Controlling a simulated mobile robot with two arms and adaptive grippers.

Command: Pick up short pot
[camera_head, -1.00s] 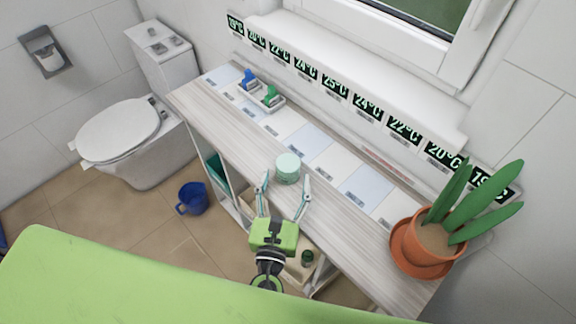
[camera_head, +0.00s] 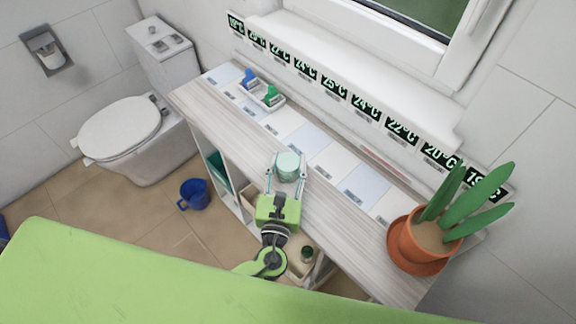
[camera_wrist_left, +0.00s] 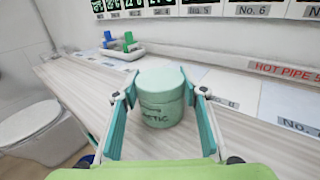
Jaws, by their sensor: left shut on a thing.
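The short pot is a squat mint-green jar with a lid (camera_head: 288,166). It stands upright on the wooden top of the cart (camera_head: 335,215). In the left wrist view the pot (camera_wrist_left: 160,98) shows dark lettering on its side and sits between the fingers. My left gripper (camera_head: 287,172) has one finger on each side of the pot and is shut on it. In the left wrist view the gripper (camera_wrist_left: 160,100) has its fingertips against the pot's sides. The pot appears to rest on the cart top. My right gripper is not in view.
A potted plant (camera_head: 416,247) in a terracotta pot stands at the cart's right end. A white tray (camera_head: 262,97) with a blue and a green item stands toward the left end. Temperature labels line the wall behind. A blue bucket (camera_head: 194,195) is on the floor.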

